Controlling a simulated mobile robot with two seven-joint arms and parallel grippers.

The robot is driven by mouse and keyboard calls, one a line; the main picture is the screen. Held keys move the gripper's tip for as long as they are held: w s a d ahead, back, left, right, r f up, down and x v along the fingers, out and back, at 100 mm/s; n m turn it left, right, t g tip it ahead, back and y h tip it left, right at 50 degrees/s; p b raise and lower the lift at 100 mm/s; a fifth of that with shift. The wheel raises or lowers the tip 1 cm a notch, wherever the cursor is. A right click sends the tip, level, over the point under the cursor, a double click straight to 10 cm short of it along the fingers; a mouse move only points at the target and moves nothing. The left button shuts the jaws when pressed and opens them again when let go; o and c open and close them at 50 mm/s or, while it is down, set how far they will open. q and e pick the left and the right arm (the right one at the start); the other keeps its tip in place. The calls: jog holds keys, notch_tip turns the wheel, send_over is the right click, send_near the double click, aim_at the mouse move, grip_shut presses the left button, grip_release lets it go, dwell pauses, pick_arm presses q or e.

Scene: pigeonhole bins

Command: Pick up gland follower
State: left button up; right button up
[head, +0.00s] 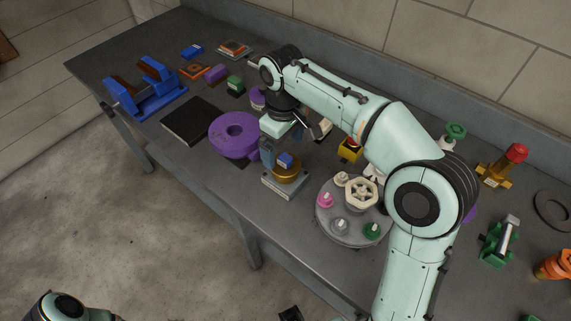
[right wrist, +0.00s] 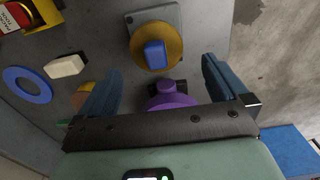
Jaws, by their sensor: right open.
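No part is labelled gland follower, and I cannot tell for certain which one it is. A round gold piece (head: 287,175) with a blue block (head: 285,160) on top sits on a square grey plate (head: 270,188). In the right wrist view the gold piece (right wrist: 172,60) and blue block (right wrist: 154,54) lie just beyond the fingertips. A purple part (right wrist: 172,97) shows between the fingers, near the palm.
A large purple ring (head: 218,145) and a black mat (head: 185,121) lie left of the gripper. A round grey tray (head: 349,232) with several knobs stands right, beside my arm. A blue stand (head: 150,95) is far left. The front bench edge is close.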

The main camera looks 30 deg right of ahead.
aim_at(285, 157)
jog(key=shift+d+f+b, duration=0.15)
jog(key=shift+f+b, duration=0.1)
jog(key=shift+f, duration=1.1)
jog(key=shift+d+f+b, duration=0.1)
jog(key=shift+f+b, duration=0.15)
jog(key=shift+f, duration=1.1)
jog(key=c, duration=1)
